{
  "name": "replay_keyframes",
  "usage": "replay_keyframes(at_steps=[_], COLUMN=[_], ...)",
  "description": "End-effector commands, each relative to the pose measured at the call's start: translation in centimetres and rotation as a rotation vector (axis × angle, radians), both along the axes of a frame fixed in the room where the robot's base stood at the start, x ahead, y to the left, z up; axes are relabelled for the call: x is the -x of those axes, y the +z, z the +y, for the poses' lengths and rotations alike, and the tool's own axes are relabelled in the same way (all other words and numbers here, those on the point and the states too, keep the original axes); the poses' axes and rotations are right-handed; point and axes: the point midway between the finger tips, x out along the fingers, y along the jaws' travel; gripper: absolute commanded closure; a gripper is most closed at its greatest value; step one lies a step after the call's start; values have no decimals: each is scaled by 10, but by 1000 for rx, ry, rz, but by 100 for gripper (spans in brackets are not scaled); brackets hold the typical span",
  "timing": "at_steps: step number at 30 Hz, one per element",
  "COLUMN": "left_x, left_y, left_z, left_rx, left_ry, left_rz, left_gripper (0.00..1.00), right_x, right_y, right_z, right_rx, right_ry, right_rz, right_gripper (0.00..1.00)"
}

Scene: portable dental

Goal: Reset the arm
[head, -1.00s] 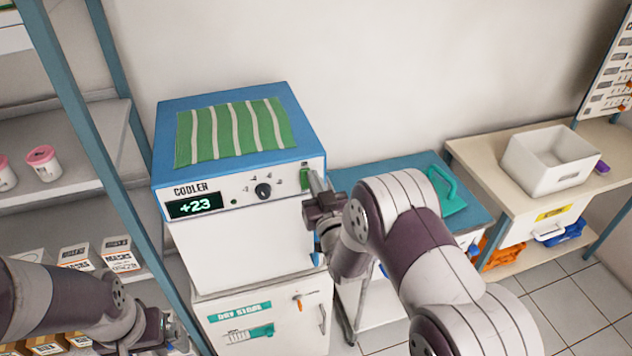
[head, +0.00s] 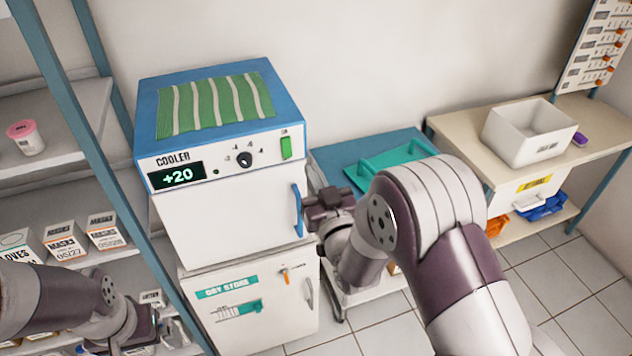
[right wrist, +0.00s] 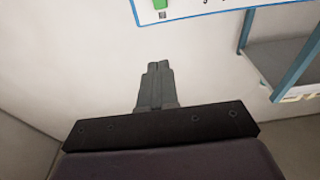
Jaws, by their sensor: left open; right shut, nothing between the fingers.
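My right gripper (head: 313,180) is beside the cooler's right front edge, below the switch and close to the blue door handle (head: 298,211). In the right wrist view its fingers (right wrist: 157,66) are together and empty, apart from the panel edge at the top. My left gripper (head: 165,340) is low at the left, near the shelf; its fingertips are hard to make out.
A shelf rack with a blue post (head: 85,135) and several boxes (head: 103,231) stands left. The dry store cabinet (head: 250,310) is under the cooler. A teal tray (head: 385,170) lies on a cart at right, and a white bin (head: 528,133) stands on a bench. Floor is clear at lower right.

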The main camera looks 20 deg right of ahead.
Motion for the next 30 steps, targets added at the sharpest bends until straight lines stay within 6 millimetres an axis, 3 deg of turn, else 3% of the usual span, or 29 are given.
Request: replay_keyframes(at_steps=[17,20,23,25,27,30], left_x=[0,0,0,0,0,0], left_y=[-1,-1,-1,-1,-1,-1], left_z=[0,0,0,0,0,0], left_rx=[0,0,0,0,0,0], left_ry=[0,0,0,0,0,0], left_rz=[0,0,0,0,0,0], left_gripper=[0,0,0,0,0,0], right_x=[8,6,13,30,62,124], right_y=[2,-11,-62,-100,-128,-142], right_z=[0,0,-1,-2,-3,-7], right_rx=[0,3,14,24,34,45], right_ry=[0,0,0,-1,-3,-5], right_rz=[1,64,324,591,878,1254], right_gripper=[100,100,100,100,100,100])
